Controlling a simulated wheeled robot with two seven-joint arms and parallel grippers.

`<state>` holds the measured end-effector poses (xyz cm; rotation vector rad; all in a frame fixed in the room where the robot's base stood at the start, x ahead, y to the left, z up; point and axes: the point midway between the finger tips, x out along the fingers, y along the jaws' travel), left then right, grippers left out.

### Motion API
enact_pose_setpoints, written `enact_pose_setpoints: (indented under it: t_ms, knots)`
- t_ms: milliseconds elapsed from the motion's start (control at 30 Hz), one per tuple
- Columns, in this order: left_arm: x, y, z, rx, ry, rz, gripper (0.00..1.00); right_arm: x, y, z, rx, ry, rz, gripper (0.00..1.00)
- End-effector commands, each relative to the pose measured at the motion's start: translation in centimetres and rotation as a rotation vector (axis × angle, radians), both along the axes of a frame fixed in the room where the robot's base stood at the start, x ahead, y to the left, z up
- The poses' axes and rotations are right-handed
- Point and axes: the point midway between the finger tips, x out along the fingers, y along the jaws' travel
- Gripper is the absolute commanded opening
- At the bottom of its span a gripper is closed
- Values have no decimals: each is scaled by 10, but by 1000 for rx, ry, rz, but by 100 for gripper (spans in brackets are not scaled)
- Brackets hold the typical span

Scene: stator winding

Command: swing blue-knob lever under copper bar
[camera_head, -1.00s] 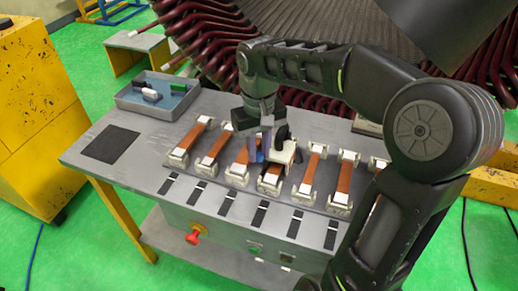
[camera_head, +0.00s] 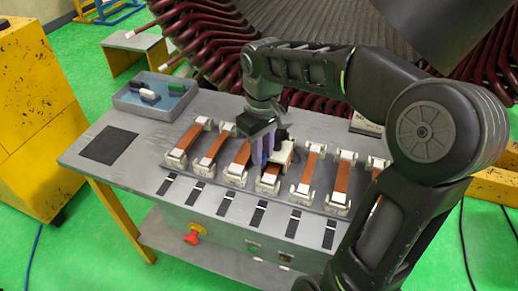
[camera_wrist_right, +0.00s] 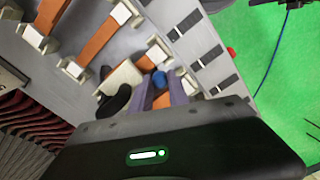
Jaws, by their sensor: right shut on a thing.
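My right gripper (camera_head: 264,158) is over the middle of the row of copper bars, shut on the blue knob (camera_wrist_right: 160,80), which shows between its fingers in the right wrist view. A cream clamp block with a black handle (camera_head: 283,154) stands right beside the fingers, over one copper bar (camera_head: 269,181). In the right wrist view the cream block (camera_wrist_right: 122,80) and black handle lie left of the knob. The lever's own arm is mostly hidden. My left gripper is not in view.
Several other copper bars (camera_head: 312,167) in white-ended holders line the grey table (camera_head: 135,200). A blue-lined tray (camera_head: 190,92) with small blocks stands at the back left. A large coil of dark red bars rises behind. A red button (camera_head: 193,236) is on the front panel.

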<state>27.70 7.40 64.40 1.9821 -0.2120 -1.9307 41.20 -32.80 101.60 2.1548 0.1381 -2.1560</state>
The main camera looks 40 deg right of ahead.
Motion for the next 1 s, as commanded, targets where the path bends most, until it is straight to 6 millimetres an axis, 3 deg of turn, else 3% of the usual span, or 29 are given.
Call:
enact_pose_setpoints:
  t_ms: [600,1000]
  knots:
    - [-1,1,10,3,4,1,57,-8,-21,1,-1,-1,572,0]
    - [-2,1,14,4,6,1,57,-8,-31,1,0,-1,799,0]
